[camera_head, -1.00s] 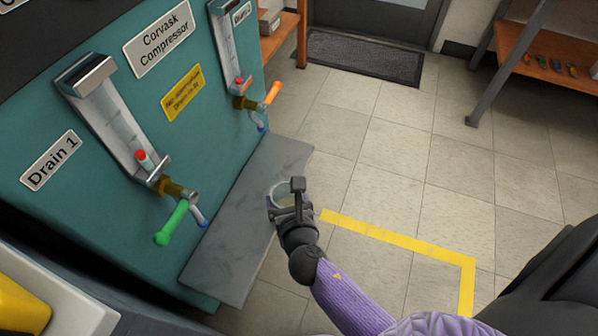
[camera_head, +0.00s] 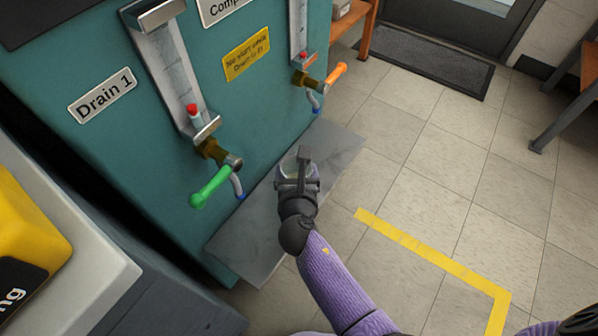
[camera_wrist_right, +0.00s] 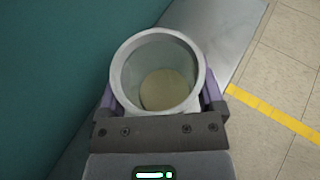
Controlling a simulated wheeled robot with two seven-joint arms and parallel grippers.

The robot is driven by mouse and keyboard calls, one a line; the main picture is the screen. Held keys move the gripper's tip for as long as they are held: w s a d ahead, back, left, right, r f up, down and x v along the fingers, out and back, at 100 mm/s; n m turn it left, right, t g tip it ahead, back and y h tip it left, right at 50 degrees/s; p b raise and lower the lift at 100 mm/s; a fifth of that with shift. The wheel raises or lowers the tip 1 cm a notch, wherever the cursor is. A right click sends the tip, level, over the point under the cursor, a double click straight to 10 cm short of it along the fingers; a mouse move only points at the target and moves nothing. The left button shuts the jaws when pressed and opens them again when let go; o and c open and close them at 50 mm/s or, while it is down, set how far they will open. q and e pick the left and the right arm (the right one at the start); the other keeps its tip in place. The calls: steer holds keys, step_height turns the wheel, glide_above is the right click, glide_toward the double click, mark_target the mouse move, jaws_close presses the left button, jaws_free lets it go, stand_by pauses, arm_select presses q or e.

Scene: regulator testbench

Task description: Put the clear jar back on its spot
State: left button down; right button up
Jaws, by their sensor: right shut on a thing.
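My right gripper (camera_head: 298,180) is shut on the clear jar (camera_head: 289,166), with a finger on each side of it. The jar looks upright, and in the right wrist view the jar (camera_wrist_right: 158,70) shows its open rim and a pale yellowish-beige bottom or contents. In the head view it is over or at the grey shelf (camera_head: 258,238) in front of the teal compressor. I cannot tell whether the jar touches the shelf. No marked spot for the jar can be made out. My left gripper is not in view.
The teal compressor (camera_head: 130,140) stands behind the shelf. A green-handled drain valve (camera_head: 211,186) and an orange-handled one (camera_head: 337,74) stick out above the shelf. A yellow and white unit (camera_head: 70,240) is at left. Yellow tape (camera_head: 430,255) marks the open tiled floor at right.

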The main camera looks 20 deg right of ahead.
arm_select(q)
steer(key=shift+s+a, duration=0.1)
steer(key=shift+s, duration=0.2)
arm_select(e)
steer(key=shift+f, duration=0.1)
arm_select(q)
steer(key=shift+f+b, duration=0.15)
steer(key=shift+b, duration=0.15)
arm_select(e)
steer(key=shift+f, duration=0.3)
